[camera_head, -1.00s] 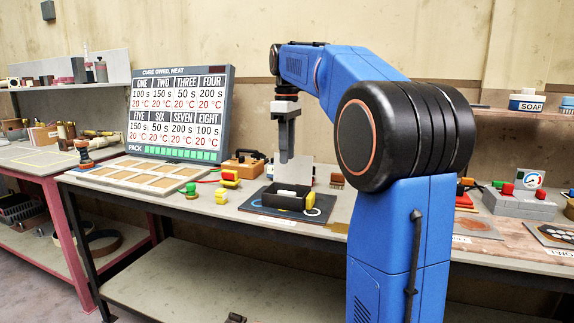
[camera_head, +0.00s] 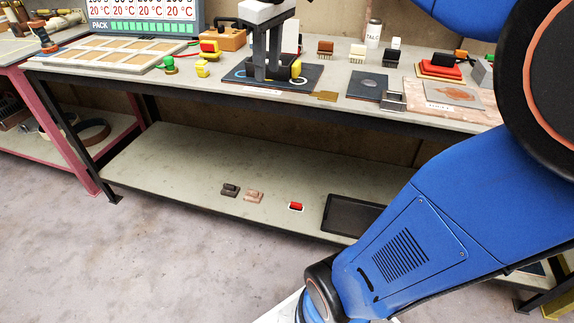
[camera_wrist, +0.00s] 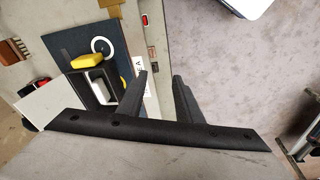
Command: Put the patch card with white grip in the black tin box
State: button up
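The black tin box (camera_head: 282,79) stands on a dark mat on the bench. In the wrist view the box (camera_wrist: 117,80) is open, and a white block (camera_wrist: 103,84) lies inside it, looking like the white grip of the patch card; the card under it is hard to make out. My gripper (camera_head: 267,76) points down at the box in the head view and covers part of it. In the wrist view its two fingers (camera_wrist: 161,75) stand apart with nothing between them, to the right of the white block.
A yellow block (camera_wrist: 87,61) sits by the box. A white upright panel (camera_wrist: 48,107) stands beside it. Grip-topped cards in black (camera_head: 230,190), brown (camera_head: 254,196) and red (camera_head: 296,206) lie on the lower shelf near a dark tray (camera_head: 352,214). The floor in front is clear.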

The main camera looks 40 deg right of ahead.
jog(key=s+a+f+m+t, duration=0.1)
jog(key=s+a+f+m, duration=0.1)
jog(key=s+f, duration=0.6)
jog(key=s+a+f+m+t, duration=0.1)
jog(key=s+a+f, duration=0.3)
jog(key=s+f, duration=0.5)
notch_tip(320, 180, down, 2)
jog(key=shift+a+f+m+t, duration=0.15)
jog(key=shift+f+m+t, duration=0.15)
jog(key=shift+m, duration=0.3)
jog(key=shift+r, duration=0.1)
